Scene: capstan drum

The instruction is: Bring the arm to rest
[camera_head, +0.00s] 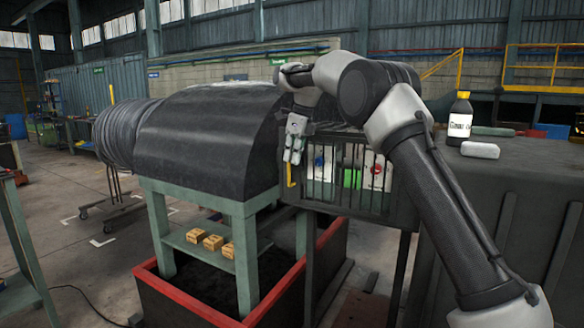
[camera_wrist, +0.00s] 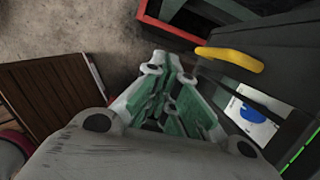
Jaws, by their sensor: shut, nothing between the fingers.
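My gripper (camera_head: 291,157) hangs from my raised arm in the head view, pointing down in front of the dark barred cabinet. It is shut and empty. In the wrist view my gripper (camera_wrist: 185,122) has its green and grey fingers together. A yellow handle (camera_wrist: 230,58) lies just beyond and to the right of the fingers there. In the head view the yellow handle (camera_head: 290,176) shows just below the fingertips. I cannot tell whether the fingers touch it. The large black drum housing (camera_head: 205,140) stands to the left of my gripper.
The barred cabinet (camera_head: 400,205) holds panels with blue, green and red marks. A green stand (camera_head: 245,262) carries several small boxes above a red-rimmed tray (camera_head: 190,313). A bottle (camera_head: 460,120) and a grey block (camera_head: 480,150) stand on the dark bench at right. Open floor lies at left.

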